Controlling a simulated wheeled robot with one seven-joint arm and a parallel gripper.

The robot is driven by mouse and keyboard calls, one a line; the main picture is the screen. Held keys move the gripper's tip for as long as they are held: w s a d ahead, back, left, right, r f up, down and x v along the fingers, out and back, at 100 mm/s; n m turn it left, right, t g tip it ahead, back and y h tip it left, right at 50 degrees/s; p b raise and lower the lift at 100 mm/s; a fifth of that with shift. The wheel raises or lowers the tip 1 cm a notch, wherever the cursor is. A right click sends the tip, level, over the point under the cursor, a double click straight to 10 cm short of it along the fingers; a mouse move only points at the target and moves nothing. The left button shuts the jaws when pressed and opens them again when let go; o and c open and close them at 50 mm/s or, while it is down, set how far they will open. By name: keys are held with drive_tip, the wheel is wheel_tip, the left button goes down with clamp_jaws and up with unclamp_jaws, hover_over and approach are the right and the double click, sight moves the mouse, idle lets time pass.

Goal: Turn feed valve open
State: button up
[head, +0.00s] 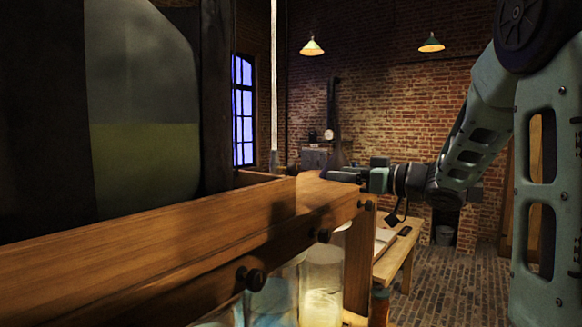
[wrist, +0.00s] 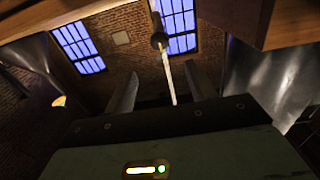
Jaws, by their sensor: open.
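My gripper (head: 338,176) reaches left in the head view, just behind the far end of the wooden beam. Its fingers are partly hidden there. In the wrist view my gripper (wrist: 160,90) is open, with its two fingers well apart. A thin pale rod with a dark end piece (wrist: 158,39) shows between the fingers; I cannot tell its depth or whether anything touches it. In the head view a pale vertical tube (head: 274,75) hangs down to a darker fitting near the gripper. I cannot tell for certain which part is the feed valve.
A wooden beam (head: 150,250) with dark knobs crosses the foreground. Glass jars (head: 322,280) stand below it. A large tank (head: 145,110) with yellowish contents fills the left. A wooden table (head: 400,252) stands behind. Brick floor (head: 450,275) is clear to the right.

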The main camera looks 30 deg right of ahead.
sight(297, 169)
drive_tip(key=p+x, duration=0.4)
drive_tip(key=x, duration=1)
drive_tip(key=shift+w+a+f, duration=0.1)
drive_tip(key=shift+w, duration=0.25)
drive_tip(key=c, duration=1)
